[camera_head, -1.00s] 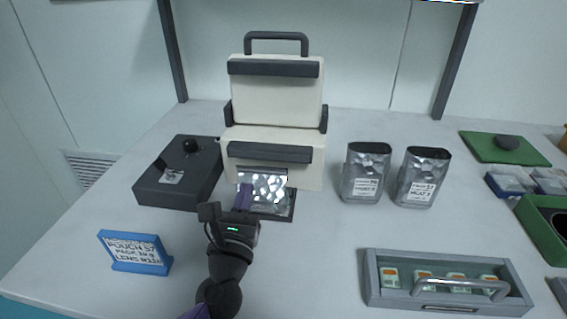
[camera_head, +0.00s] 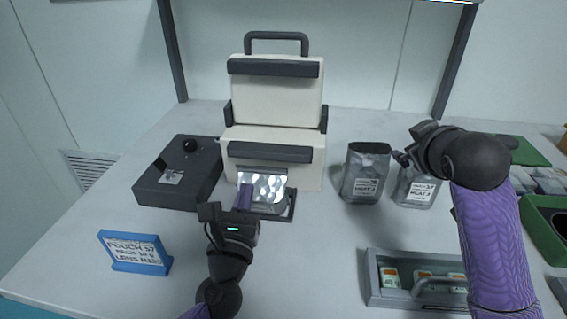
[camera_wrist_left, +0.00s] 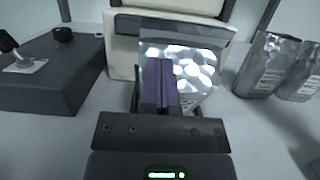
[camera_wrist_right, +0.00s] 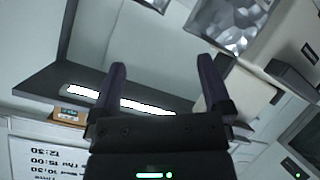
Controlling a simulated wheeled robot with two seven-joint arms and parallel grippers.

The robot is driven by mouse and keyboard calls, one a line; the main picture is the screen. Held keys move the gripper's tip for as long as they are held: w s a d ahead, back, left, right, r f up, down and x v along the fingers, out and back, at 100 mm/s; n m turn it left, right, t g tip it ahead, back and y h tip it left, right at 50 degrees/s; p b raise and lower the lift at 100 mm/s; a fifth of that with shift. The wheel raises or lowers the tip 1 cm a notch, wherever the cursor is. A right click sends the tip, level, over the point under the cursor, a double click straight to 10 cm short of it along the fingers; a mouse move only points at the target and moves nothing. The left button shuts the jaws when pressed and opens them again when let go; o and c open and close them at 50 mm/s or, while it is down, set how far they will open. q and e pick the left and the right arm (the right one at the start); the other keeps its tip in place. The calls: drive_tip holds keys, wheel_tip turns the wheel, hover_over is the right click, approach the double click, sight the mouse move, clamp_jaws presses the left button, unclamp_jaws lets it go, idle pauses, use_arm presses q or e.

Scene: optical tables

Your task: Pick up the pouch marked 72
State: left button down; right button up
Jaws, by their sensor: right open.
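Two silver foil pouches stand upright on the table in the head view, a left one (camera_head: 366,175) and a right one (camera_head: 415,190). Their label numbers are too blurred to read surely. My right gripper (camera_head: 402,158) is in front of the right pouch's top and partly hides it. In the right wrist view its fingers (camera_wrist_right: 160,80) are apart with nothing between them. My left gripper (camera_head: 244,195) is at a shiny foil pouch (camera_head: 270,183) before the cream machine. In the left wrist view its fingers (camera_wrist_left: 161,80) are together against this foil (camera_wrist_left: 205,70).
The cream machine (camera_head: 275,95) stands at the back, with a dark box (camera_head: 160,190) to its left. A blue sign (camera_head: 140,265) stands front left. A grey tray (camera_head: 372,297) lies front right under my right arm. Green trays (camera_head: 530,153) are at the right.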

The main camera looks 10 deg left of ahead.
use_arm(q)
drive_tip(key=shift+f, duration=0.3)
use_arm(e)
drive_tip(key=s+a+n+g+y, duration=0.25)
drive_tip(key=a+n+y, duration=0.2)
drive_tip(key=a, duration=0.55)
drive_tip(key=n+g, duration=0.5)
drive_tip(key=n, duration=0.3)
approach(264, 188)
drive_tip(key=shift+s+d+r+m, duration=0.15)
drive_tip(key=shift+d+r+m, duration=0.05)
drive_tip(key=shift+r+m, duration=0.1)
drive_tip(key=x, duration=1.2)
drive_tip(key=shift+a, duration=0.1)
